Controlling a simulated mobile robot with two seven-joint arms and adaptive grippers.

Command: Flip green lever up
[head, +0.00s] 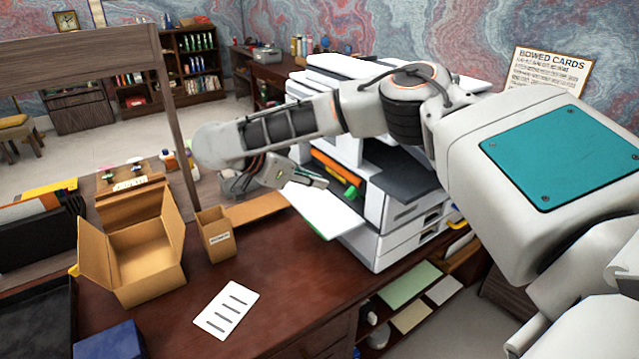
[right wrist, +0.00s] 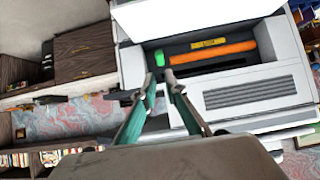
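The green lever (head: 350,192) is on the printer, at the end of an orange bar (head: 333,164) inside its open front. In the right wrist view the green lever (right wrist: 159,58) is at the left end of the orange bar (right wrist: 213,53). My right gripper (head: 322,183) is just left of the lever in the head view. In the right wrist view my right gripper (right wrist: 161,77) has its fingertips a little apart with nothing between them, pointing at the lever. I cannot tell whether a fingertip touches it. My left gripper is not in view.
The white printer (head: 395,210) stands on the dark desk (head: 290,275), with a lowered white flap (head: 322,212) at its front. An open cardboard box (head: 135,255), a small brown box (head: 215,236) and a white paper (head: 227,310) are left of it. The desk around the paper is clear.

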